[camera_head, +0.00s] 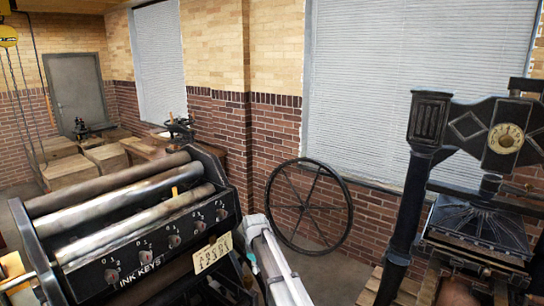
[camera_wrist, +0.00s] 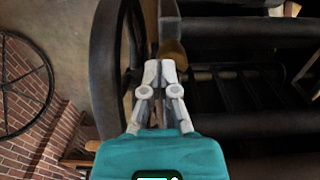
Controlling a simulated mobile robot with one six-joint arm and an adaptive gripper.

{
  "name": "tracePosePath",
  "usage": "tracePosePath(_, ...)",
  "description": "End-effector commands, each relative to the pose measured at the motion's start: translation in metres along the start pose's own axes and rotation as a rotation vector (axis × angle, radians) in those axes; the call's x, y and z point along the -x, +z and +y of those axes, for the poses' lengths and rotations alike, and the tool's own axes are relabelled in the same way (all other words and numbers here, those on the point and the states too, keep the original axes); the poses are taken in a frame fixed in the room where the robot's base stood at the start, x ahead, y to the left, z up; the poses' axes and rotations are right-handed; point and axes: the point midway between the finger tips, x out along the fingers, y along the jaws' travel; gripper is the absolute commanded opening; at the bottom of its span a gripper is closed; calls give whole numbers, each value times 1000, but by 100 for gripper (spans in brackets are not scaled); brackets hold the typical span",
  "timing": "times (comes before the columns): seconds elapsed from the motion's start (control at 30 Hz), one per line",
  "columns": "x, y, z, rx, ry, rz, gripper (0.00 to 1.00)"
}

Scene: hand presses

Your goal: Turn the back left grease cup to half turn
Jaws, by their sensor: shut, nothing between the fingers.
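In the wrist view my gripper (camera_wrist: 160,70) is shut and empty, its two grey fingertips together. A dull brass-coloured rounded piece (camera_wrist: 173,50) lies just beyond the tips, partly hidden by them. It looks like a grease cup, but I cannot tell which one, nor whether the tips touch it. Its turn marking is not readable. In the head view the black press (camera_head: 150,235) with several rollers fills the lower left. A small orange-yellow piece (camera_head: 174,191) stands by its rollers. My gripper's fingers are not visible there.
In the wrist view a dark wheel rim (camera_wrist: 103,75) stands close left of my fingers, and dark rollers (camera_wrist: 250,110) lie to the right. In the head view a large spoked wheel (camera_head: 270,205) leans by the brick wall. Another press (camera_head: 425,150) stands at right.

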Motion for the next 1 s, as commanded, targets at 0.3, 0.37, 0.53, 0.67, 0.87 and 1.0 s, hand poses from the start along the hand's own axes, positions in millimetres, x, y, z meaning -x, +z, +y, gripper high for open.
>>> tracePosePath(0.3, -30, 0, 0, 0, 0, 0, 0)
tracePosePath(0.37, -34, 0, 0, 0, 0, 0, 0)
tracePosePath(0.53, -42, 0, 0, 0, 0, 0, 0)
tracePosePath(0.67, -45, 0, 0, 0, 0, 0, 0)
tracePosePath(0.87, -45, 0, 0, 0, 0, 0, 0)
tracePosePath(1.0, -45, 0, 0, 0, 0, 0, 0)
